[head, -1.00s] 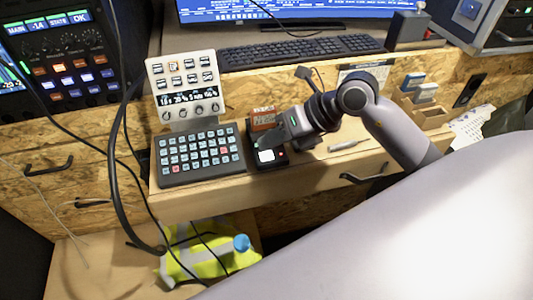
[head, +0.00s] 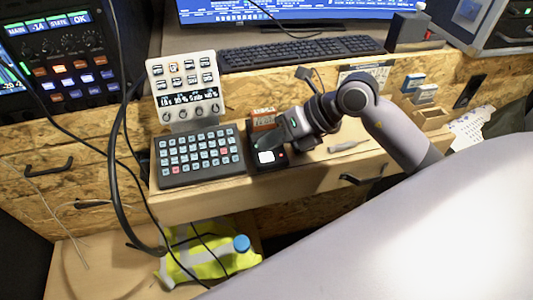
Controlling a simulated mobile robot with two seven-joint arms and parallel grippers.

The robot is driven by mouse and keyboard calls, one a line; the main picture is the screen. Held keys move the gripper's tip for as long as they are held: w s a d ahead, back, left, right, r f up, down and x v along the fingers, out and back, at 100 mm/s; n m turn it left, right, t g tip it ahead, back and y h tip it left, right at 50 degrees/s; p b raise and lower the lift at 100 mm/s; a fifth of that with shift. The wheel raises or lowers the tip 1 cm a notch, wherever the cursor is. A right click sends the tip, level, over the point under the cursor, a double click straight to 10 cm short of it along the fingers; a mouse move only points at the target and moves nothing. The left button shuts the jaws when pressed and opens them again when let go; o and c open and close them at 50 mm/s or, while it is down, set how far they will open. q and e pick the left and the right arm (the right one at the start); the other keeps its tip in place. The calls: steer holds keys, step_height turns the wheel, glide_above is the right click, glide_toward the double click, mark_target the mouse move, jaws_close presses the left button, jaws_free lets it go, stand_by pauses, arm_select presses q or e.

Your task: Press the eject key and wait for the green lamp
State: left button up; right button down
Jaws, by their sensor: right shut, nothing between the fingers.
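A small black device (head: 258,167) stands on the wooden shelf, right of the dark keypad. A lit white square key (head: 266,157) is on its top, and a small red light shows at the key's right. I see no green lamp lit on it. My right gripper (head: 264,144) comes in from the right, shut and empty, with its fingertips just behind the white key. I cannot tell whether the tips touch the device. An orange-labelled block (head: 263,122) behind is partly hidden by the gripper. My left gripper is not in view.
A dark keypad (head: 200,156) and a white upright panel (head: 186,88) stand close on the left. A keyboard (head: 295,52) lies behind on the desk. A pale pen-like object (head: 347,146) lies at the right. Black cables hang at the left.

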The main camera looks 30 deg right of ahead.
mark_target(271, 156)
stand_by(0.5)
steer(key=shift+f, duration=0.15)
steer(key=shift+f+b, duration=0.3)
steer(key=shift+b, duration=0.05)
steer(key=shift+f+b, duration=0.35)
steer(key=shift+f, duration=0.1)
stand_by(0.5)
steer(key=shift+r, duration=0.2)
steer(key=shift+r+p, duration=0.7)
steer(key=shift+r, duration=0.1)
step_height(271, 156, up, 5)
steer(key=p, duration=0.4)
